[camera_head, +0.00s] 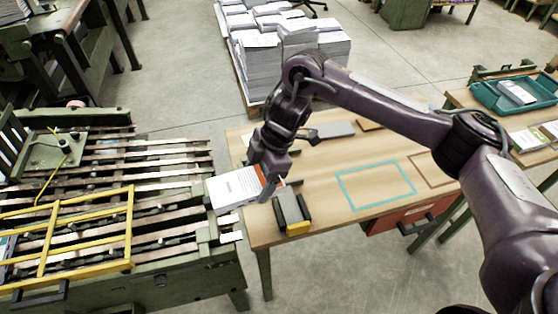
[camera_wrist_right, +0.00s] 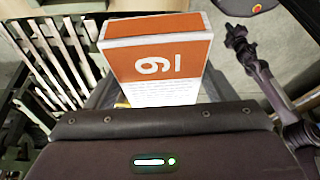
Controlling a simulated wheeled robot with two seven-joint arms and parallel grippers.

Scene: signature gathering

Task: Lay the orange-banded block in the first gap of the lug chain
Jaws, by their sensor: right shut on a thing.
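The orange-banded block (camera_head: 236,188) is a white printed slab with an orange band at one end. My right gripper (camera_head: 272,180) is shut on it at the banded end. The block appears above the join between the table's left edge and the lug chain's right end. The lug chain (camera_head: 160,165) is a green machine bed with long slats and small lugs at the left. The block hides part of the chain's end. My left gripper is not in view.
A yellow frame (camera_head: 130,230) lies over the near chain. Teal and brown outlines mark clear table at right. Paper stacks (camera_head: 262,60) stand behind.

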